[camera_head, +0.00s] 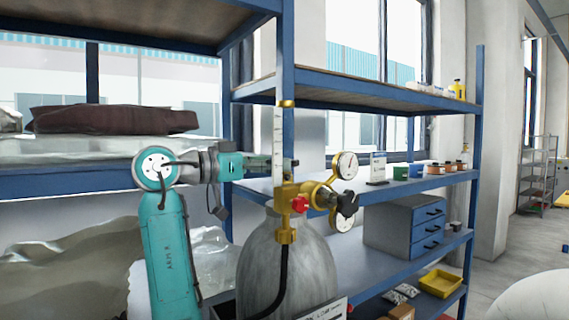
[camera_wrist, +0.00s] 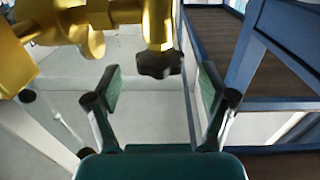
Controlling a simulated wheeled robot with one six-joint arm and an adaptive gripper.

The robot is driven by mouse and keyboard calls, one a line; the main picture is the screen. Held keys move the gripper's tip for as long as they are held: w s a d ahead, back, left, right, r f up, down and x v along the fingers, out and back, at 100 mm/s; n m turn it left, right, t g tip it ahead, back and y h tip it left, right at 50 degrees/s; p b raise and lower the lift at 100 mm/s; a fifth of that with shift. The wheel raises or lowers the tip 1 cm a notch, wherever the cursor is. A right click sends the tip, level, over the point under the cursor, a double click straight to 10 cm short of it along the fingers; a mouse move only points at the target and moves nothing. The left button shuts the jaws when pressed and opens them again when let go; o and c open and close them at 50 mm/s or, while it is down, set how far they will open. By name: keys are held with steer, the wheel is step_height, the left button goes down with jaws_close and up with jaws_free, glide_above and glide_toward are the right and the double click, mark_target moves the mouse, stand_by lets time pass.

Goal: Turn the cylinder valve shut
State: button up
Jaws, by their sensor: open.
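A grey gas cylinder (camera_head: 290,262) stands in front of the shelves, with brass valve fittings (camera_head: 290,196) on top. A dark lobed knob (camera_head: 347,204) sits at their right and a red knob (camera_head: 299,204) at the front. In the wrist view, a dark lobed knob (camera_wrist: 158,63) on a brass stem lies ahead, between the lines of my two fingers and apart from both. My gripper (camera_wrist: 160,78) is open and empty. In the head view its tip is partly hidden behind the upright gauge tube (camera_head: 279,142).
A black hose (camera_head: 283,275) hangs down the cylinder's front. Blue shelves (camera_head: 330,87) stand close behind, with a grey drawer unit (camera_head: 403,226) and a yellow tray (camera_head: 440,283).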

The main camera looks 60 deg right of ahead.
steer(key=shift+x, duration=1.85)
steer(key=c, duration=1.2)
